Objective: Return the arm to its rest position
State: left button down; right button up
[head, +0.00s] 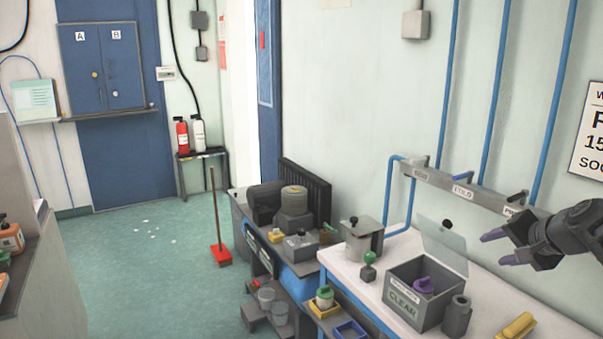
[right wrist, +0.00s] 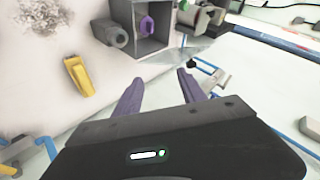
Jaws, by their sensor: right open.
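My right gripper (head: 497,247) is in the head view at the right, above the white table (head: 483,296) and just right of the grey box. Its purple fingers are apart with nothing between them, and they also show in the right wrist view (right wrist: 157,92). The grey box (head: 402,303), marked CLEAR, has its lid up and a purple object (head: 424,286) inside. The box also shows at the top of the right wrist view (right wrist: 170,45). My left gripper is not in view.
A grey cylinder (head: 456,317) and a yellow object (head: 515,327) lie or stand near the box. A pipe rail with valves (head: 462,190) runs along the wall behind. A lidded grey pot (head: 362,241) stands left of the box. The green floor (head: 130,270) is mostly clear.

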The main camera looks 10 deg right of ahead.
jog(key=w+a+f+n+g, duration=0.1)
jog(key=a+f, duration=0.2)
jog(key=f, duration=0.3)
jog(key=w+a+f+g+y, duration=0.1)
jog(key=w+a+f, duration=0.15)
jog(key=f, duration=0.35)
jog(key=w+a+f+n+g, duration=0.1)
jog(key=a+f, duration=0.3)
jog(key=f, duration=0.3)
jog(key=s+a+f+n+g+y, duration=0.1)
jog(key=s+a+f+n, duration=0.15)
jog(key=a+f, duration=0.65)
jog(key=s+a+f+n+g, duration=0.1)
jog(key=s+a+f, duration=0.2)
jog(key=a+f, duration=0.65)
jog(key=s+a+f+n+g+y, duration=0.1)
jog(key=s+a+f+n+g, duration=0.1)
jog(key=s+a+f, duration=0.5)
jog(key=s+a+f+n+g+y, duration=0.2)
jog(key=s+a+f, duration=0.5)
jog(key=s+a, duration=0.7)
jog(key=s+n, duration=0.1)
jog(key=s, duration=0.3)
jog(key=shift+s+a, duration=0.2)
jog(key=shift+d+f, duration=0.1)
